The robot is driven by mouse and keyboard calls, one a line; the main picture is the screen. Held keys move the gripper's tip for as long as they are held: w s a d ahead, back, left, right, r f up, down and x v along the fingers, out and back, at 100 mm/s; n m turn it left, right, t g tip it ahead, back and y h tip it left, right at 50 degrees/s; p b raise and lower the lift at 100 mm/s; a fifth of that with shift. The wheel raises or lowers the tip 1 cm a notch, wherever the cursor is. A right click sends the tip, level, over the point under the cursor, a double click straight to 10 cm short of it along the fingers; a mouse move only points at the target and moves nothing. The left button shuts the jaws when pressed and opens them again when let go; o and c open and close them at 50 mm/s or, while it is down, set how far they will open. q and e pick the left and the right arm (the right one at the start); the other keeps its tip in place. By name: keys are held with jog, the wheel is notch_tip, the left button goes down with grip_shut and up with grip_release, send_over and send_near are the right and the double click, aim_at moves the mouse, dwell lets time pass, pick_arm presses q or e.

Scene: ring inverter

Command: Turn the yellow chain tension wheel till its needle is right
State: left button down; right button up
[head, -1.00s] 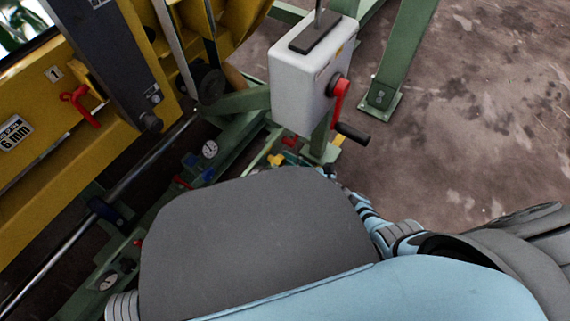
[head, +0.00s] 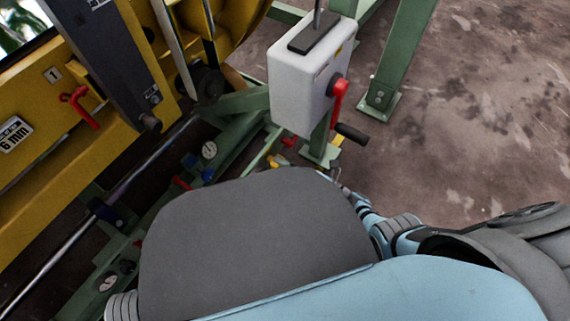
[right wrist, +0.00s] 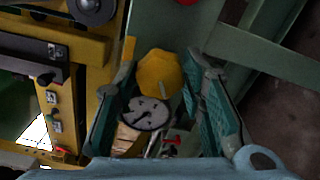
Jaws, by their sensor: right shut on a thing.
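The yellow wheel (right wrist: 160,74) is in the right wrist view, between the two teal-padded fingers of my right gripper (right wrist: 161,68). The gripper is shut on it. Just below the wheel is a round pale gauge (right wrist: 147,113) with dark marks; its needle reading is too small to tell. In the head view only a little of my right gripper (head: 337,176) shows past my grey body, and the wheel in its grasp cannot be made out there. My left gripper is not in view.
A white box (head: 303,90) with a red crank (head: 340,98) stands just beyond the right gripper. Other gauges (head: 209,150) and small coloured knobs line the green frame (head: 232,140). A yellow machine (head: 60,120) fills the left. Bare floor (head: 480,110) lies at right.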

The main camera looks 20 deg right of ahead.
jog(key=m, duration=2.3)
jog(key=shift+s+a+f+m, duration=0.15)
jog(key=shift+s+f+m, duration=0.15)
jog(key=shift+f, duration=0.1)
jog(key=m, duration=0.3)
jog(key=shift+m, duration=0.3)
jog(key=shift+a+m, duration=0.1)
jog(key=shift+m, duration=1.6)
jog(key=shift+s, duration=0.1)
jog(key=o, duration=1.1)
jog(key=shift+r, duration=0.15)
jog(key=shift+o, duration=0.2)
